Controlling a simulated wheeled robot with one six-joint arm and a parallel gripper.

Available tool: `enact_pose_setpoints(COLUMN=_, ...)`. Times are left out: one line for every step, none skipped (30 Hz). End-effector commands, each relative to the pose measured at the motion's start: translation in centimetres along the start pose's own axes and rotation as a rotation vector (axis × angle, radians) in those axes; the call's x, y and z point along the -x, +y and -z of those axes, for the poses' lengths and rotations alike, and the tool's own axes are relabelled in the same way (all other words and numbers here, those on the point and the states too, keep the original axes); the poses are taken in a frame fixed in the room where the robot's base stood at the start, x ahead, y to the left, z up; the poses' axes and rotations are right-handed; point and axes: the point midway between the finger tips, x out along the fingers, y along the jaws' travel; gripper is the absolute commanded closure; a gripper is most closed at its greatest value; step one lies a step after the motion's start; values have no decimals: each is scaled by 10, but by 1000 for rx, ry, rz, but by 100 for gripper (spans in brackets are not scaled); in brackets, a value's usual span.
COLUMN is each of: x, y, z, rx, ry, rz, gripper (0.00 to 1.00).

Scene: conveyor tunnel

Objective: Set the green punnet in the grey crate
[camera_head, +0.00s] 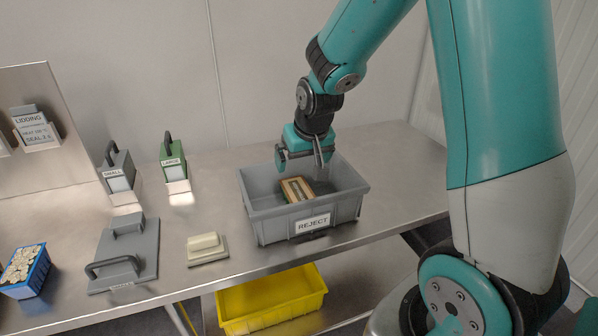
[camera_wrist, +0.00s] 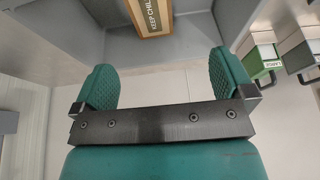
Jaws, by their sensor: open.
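The grey crate (camera_head: 275,229), labelled REJECT, stands on the metal table below my gripper (camera_head: 300,158). My gripper is open and empty, over the crate's back part; its two teal fingers are apart in the wrist view (camera_wrist: 165,78). A tan box-like item (camera_head: 297,190) lies inside the crate, below the fingers and apart from them. Its label reads "KEEP CHIL..." in the wrist view (camera_wrist: 154,14). I cannot make out a green punnet. A green handled block (camera_head: 173,157), labelled LARGE, stands left of the crate.
A blue punnet (camera_head: 26,271) of pale pieces sits far left. A yellow crate (camera_head: 271,301) is below the table.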

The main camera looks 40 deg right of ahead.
Motion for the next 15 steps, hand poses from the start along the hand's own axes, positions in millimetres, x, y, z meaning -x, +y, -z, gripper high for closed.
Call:
enact_pose_setpoints(x=15, y=-19, z=-7, rx=40, ry=-8, rz=40, gripper=0)
enact_pose_setpoints(x=26, y=-32, z=-14, rx=71, ry=-20, rz=70, gripper=0)
enact_pose_setpoints(x=42, y=-54, z=-28, rx=124, ry=-42, rz=119, gripper=0)
enact_pose_setpoints(x=56, y=-70, z=-41, rx=171, ry=-61, rz=160, gripper=0)
enact_pose_setpoints(x=71, y=-86, z=-56, rx=224, ry=-83, rz=202, gripper=0)
enact_pose_setpoints(x=90, y=-105, z=-77, rx=298, ry=-112, rz=256, gripper=0)
enact_pose_setpoints(x=105, y=-117, z=-95, rx=355, ry=-135, rz=295, gripper=0)
enact_pose_setpoints(x=119, y=-128, z=-112, rx=411, ry=-157, rz=331, gripper=0)
enact_pose_setpoints(x=136, y=-138, z=-135, rx=485, ry=-184, rz=374, gripper=0)
enact_pose_setpoints(x=147, y=-143, z=-151, rx=538, ry=-204, rz=402, gripper=0)
enact_pose_setpoints(x=157, y=-147, z=-166, rx=586, ry=-221, rz=427, gripper=0)
enact_pose_setpoints(x=169, y=-151, z=-183, rx=643, ry=-242, rz=454, gripper=0)
enact_pose_setpoints(x=176, y=-152, z=-194, rx=680, ry=-254, rz=471, gripper=0)
enact_pose_setpoints(x=181, y=-153, z=-204, rx=710, ry=-265, rz=484, gripper=0)
enact_pose_setpoints(x=187, y=-153, z=-212, rx=741, ry=-276, rz=496, gripper=0)
